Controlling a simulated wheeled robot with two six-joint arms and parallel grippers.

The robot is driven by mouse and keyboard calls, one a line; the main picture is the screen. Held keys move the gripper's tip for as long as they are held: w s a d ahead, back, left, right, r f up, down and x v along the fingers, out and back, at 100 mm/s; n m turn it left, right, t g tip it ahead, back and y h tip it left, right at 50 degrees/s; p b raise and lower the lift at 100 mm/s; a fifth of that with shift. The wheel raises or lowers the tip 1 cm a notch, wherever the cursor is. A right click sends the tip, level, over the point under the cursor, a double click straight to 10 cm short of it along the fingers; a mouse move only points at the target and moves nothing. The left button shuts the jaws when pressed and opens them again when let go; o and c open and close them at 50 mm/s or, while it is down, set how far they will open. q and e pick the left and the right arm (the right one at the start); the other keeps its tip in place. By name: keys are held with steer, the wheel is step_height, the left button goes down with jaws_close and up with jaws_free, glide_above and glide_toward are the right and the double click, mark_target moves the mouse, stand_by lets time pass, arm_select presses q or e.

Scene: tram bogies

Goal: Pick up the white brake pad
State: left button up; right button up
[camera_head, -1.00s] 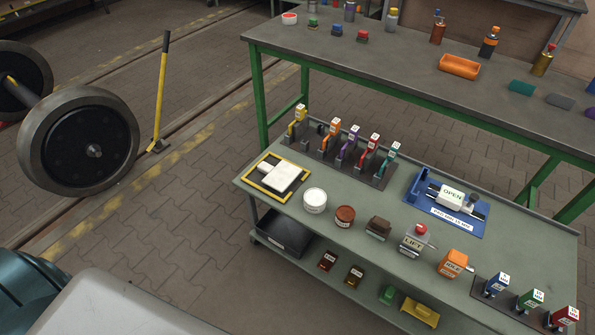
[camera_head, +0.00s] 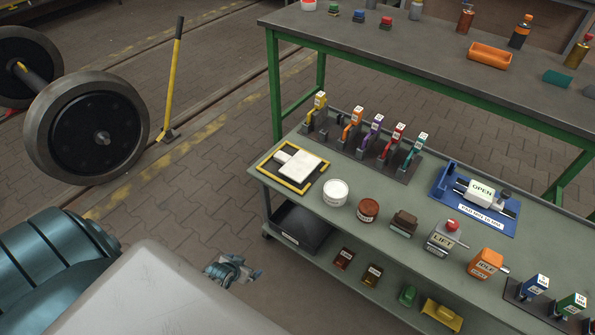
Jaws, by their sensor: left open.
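The white brake pad (camera_head: 301,166) lies flat, its narrow tab to the left, inside a yellow-edged black tray (camera_head: 269,174) at the left end of the green-grey workbench top. My left gripper (camera_head: 245,274) shows small at the lower middle, past the edge of my white body. It is open, below and to the left of the pad in the picture and well apart from it. My right gripper does not show.
A white tin (camera_head: 335,192) and a brown tin (camera_head: 368,210) stand right of the pad. A rack of coloured-handled tools (camera_head: 376,133) is behind. A blue fixture marked OPEN (camera_head: 474,200) sits farther right. A black bin (camera_head: 300,229) is on the lower shelf.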

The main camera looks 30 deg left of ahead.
arm_select(q)
steer(key=w+a+r+t+b, duration=0.2)
steer(key=w+r+t+b, duration=0.2)
steer(key=w+r, duration=0.75)
steer(key=m+t+h+b, duration=0.1)
steer(key=t+h+b, duration=0.1)
steer(key=b, duration=0.2)
glide_toward(291, 174)
steer(key=shift+t, duration=0.3)
steer(key=x, duration=0.2)
steer(key=f+b+x, duration=0.1)
steer(key=x, duration=0.1)
steer(key=b+x, duration=0.1)
steer(key=x, duration=0.2)
steer(key=shift+w, duration=0.3)
steer(key=shift+w+f, duration=0.25)
steer(key=shift+w, duration=0.25)
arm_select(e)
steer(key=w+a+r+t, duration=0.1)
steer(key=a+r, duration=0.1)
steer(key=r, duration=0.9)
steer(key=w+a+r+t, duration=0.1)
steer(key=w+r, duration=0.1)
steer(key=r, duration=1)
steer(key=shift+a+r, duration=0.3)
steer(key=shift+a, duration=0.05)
arm_select(q)
steer(key=shift+c, duration=0.4)
steer(key=shift+r, duration=0.1)
steer(key=c, duration=1)
